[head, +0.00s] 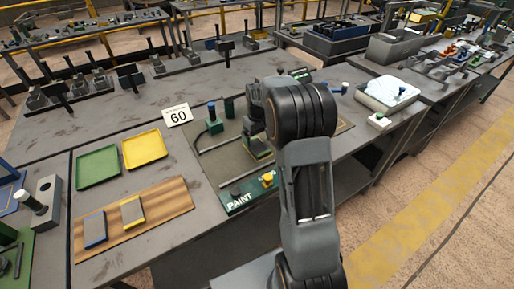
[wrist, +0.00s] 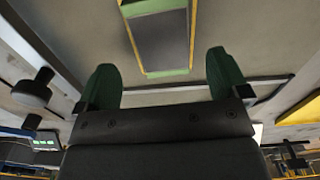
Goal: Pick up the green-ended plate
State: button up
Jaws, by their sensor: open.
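The green-ended plate (wrist: 162,35) is a flat grey plate with a green band at each end, at the top centre of the wrist view. Yellow edging runs along its sides. My gripper (wrist: 160,68) is open, its two dark green fingers apart at either side below the plate in that view, with nothing between them. In the head view, a green and yellow piece, seemingly this plate (head: 258,150), lies on the PAINT board, partly hidden by my arm. The fingers are hidden by my arm there.
A wooden board (head: 165,208) holds a blue-ended plate (head: 95,227) and a yellow-ended plate (head: 132,212). A green tray (head: 98,168) and a yellow tray (head: 145,149) lie behind it. A blue-topped post (head: 213,117) and a 60 sign (head: 178,115) stand near the PAINT board (head: 236,203).

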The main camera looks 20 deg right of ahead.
aim_at(257, 146)
jog(key=shift+a+f, duration=0.15)
jog(key=shift+f, duration=1.8)
jog(key=c, duration=1.5)
